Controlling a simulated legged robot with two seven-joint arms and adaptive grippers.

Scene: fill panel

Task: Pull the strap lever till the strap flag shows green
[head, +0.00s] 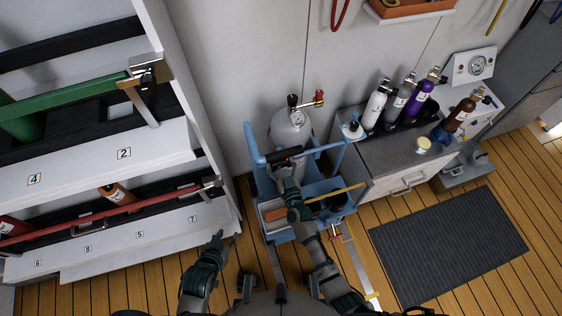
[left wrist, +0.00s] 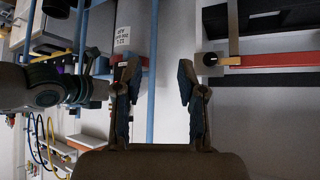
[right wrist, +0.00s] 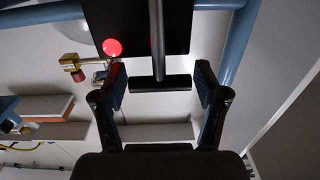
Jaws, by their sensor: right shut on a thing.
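The strap lever (right wrist: 160,84) is a black T-shaped handle in the right wrist view, below a black plate (right wrist: 140,20). My right gripper (right wrist: 160,88) is shut on the lever's crossbar, a finger at each end. The strap flag (right wrist: 112,47) is a round disc that shows red at the plate's lower left corner. In the head view my right gripper (head: 288,182) reaches over the blue cart (head: 251,140), close to the black strap part (head: 284,157) in front of a grey cylinder (head: 290,128). My left gripper (head: 228,238) is open and empty, left of the cart.
A rack with a green bar (head: 75,98) and a red bar (head: 100,209) stands at the left. A grey bench (head: 395,160) with several small cylinders stands at the right. A dark mat (head: 446,245) lies on the wooden floor, with free room around it.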

